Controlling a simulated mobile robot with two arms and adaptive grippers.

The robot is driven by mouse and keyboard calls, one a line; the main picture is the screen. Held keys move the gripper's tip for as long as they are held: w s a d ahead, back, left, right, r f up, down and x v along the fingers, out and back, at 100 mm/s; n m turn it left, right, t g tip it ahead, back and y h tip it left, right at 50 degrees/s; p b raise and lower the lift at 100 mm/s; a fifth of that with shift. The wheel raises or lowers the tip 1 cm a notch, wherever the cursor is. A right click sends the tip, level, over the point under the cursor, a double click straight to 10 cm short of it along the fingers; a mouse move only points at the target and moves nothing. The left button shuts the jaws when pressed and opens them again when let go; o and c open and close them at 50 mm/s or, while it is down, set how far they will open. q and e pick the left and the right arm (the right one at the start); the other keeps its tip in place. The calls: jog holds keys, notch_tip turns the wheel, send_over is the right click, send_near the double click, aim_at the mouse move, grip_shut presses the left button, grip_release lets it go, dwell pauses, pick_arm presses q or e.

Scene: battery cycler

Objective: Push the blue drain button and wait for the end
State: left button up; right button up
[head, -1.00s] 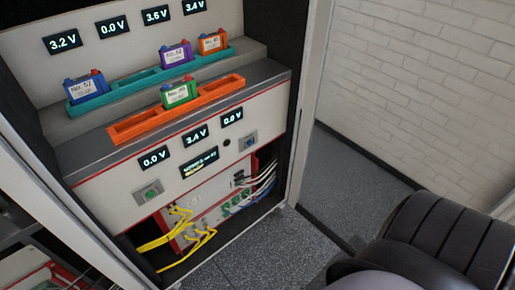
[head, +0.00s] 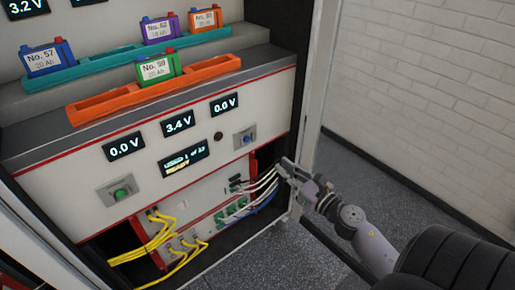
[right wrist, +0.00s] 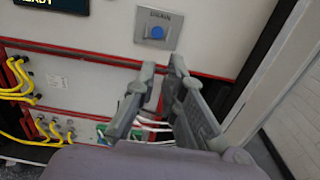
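The blue drain button (head: 246,140) sits on a grey plate at the right end of the white front panel. In the right wrist view the drain button (right wrist: 157,32) is above my fingertips, under the word DRAIN. My right gripper (head: 285,169) is below and to the right of the button in the head view, apart from it. In the right wrist view my right gripper (right wrist: 160,75) has its fingers spread with nothing between them. My left gripper is not in view.
A green button (head: 121,194) is at the panel's left. The display (head: 183,157) reads READY. A green battery (head: 157,67) sits in the orange tray (head: 98,109); several others stand on the teal rack (head: 103,77). White cables (head: 262,183) and yellow cables (head: 152,238) hang below.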

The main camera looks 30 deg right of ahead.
jog(key=shift+r, duration=0.2)
grip_shut()
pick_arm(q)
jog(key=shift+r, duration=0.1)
pick_arm(e)
jog(key=shift+w, duration=0.1)
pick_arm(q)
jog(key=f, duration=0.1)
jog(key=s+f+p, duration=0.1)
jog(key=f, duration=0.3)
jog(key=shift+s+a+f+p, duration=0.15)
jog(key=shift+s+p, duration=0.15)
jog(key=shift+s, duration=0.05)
pick_arm(e)
send_near(248, 139)
jog(key=w, duration=0.7)
jog(key=shift+w+a, duration=0.1)
jog(key=shift+a, duration=0.05)
